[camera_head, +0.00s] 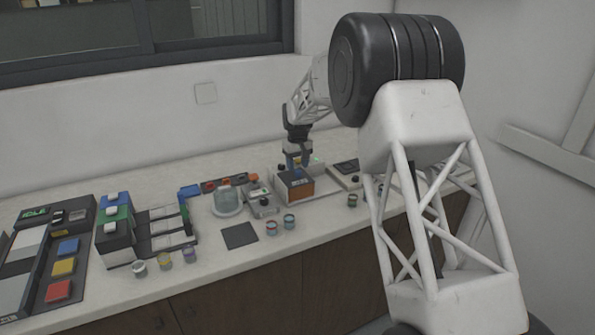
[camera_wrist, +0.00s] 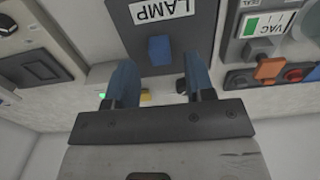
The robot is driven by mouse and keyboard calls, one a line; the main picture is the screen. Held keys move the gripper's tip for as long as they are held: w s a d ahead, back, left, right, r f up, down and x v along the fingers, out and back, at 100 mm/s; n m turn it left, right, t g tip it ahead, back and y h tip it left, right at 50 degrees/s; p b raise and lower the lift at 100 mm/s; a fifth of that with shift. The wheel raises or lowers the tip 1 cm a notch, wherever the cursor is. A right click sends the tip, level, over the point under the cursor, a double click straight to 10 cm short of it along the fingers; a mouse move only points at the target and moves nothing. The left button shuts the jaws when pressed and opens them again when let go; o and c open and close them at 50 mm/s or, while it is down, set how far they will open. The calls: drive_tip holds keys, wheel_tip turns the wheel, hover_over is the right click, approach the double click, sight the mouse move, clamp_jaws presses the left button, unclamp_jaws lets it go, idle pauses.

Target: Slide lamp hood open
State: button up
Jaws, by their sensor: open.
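The lamp hood (camera_wrist: 190,25) is a dark grey panel at the top of the wrist view, with a white LAMP label (camera_wrist: 160,9) that reads upside down. A small blue handle (camera_wrist: 160,50) stands out from the hood below the label. My gripper (camera_wrist: 160,66) is open, its two blue fingers apart on either side of the handle's line. The handle shows between and just beyond the fingertips, and I cannot tell whether either finger touches it. In the head view my gripper (camera_head: 297,160) is over a brown-fronted box (camera_head: 295,188) and partly hides what is there.
A VAC panel (camera_wrist: 265,25) with a green indicator and an orange switch (camera_wrist: 268,69) is close on the right in the wrist view. A grey unit with a black knob (camera_wrist: 32,27) is on the left. Small jars (camera_head: 289,221) stand before the box in the head view.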

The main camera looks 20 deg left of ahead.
sight(295, 181)
drive_tip(key=shift+f, duration=1.45)
drive_tip(key=shift+c, duration=0.2)
clamp_jaws()
